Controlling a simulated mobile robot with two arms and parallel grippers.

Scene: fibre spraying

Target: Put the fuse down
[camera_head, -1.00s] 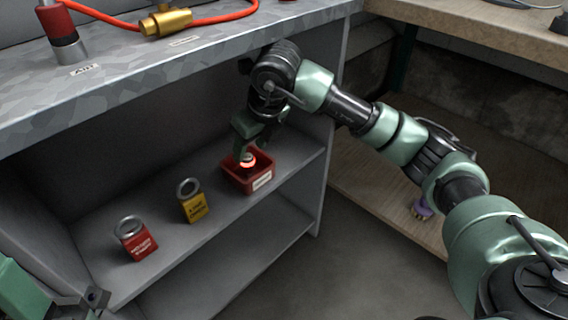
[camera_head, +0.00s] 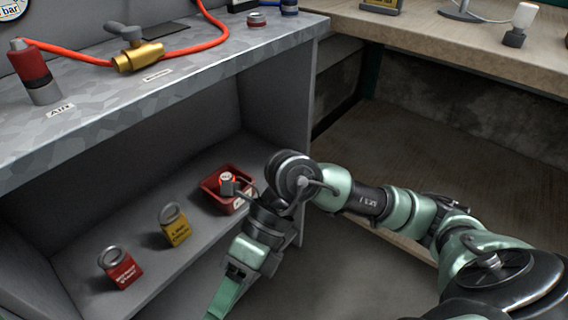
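My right gripper (camera_head: 222,300) is in front of the shelf, below and to the right of the bin, pointing down and clear of the fuse. One green finger shows, running toward the bottom edge; its opening cannot be made out. My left gripper is out of view.
A yellow padlock (camera_head: 176,234) and a red padlock (camera_head: 122,272) stand on the same shelf, left of the bin. Above is a grey worktop (camera_head: 200,70) with a brass valve (camera_head: 138,56), an orange hose and a red-grey cylinder (camera_head: 36,72). Open floor lies right of the shelf.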

